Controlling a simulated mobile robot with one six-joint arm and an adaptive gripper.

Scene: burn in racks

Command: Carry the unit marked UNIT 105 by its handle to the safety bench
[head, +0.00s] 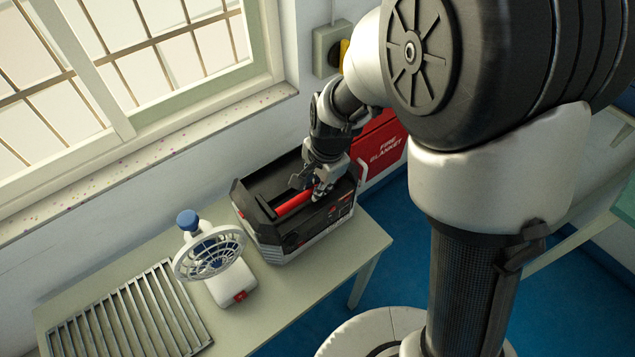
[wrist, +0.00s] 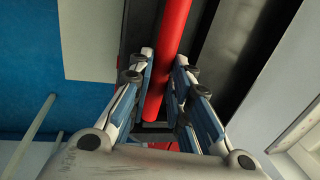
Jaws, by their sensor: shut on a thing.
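A black and grey unit (head: 298,230) with a red handle (head: 297,202) sits on a pale bench (head: 277,300) below the window. No UNIT 105 marking can be read on it from here. My gripper (head: 318,192) is at the right end of the handle, above the unit's top. In the wrist view, the red handle (wrist: 168,60) runs between the fingers of my gripper (wrist: 160,90), which are closed around it. The unit appears to rest on the bench top.
A white and blue fan (head: 210,256) stands left of the unit, close to it. A metal grille (head: 130,315) lies at the bench's left end. A red fire blanket box (head: 385,148) is on the wall behind. Another table (head: 590,165) stands at the right; blue floor lies between.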

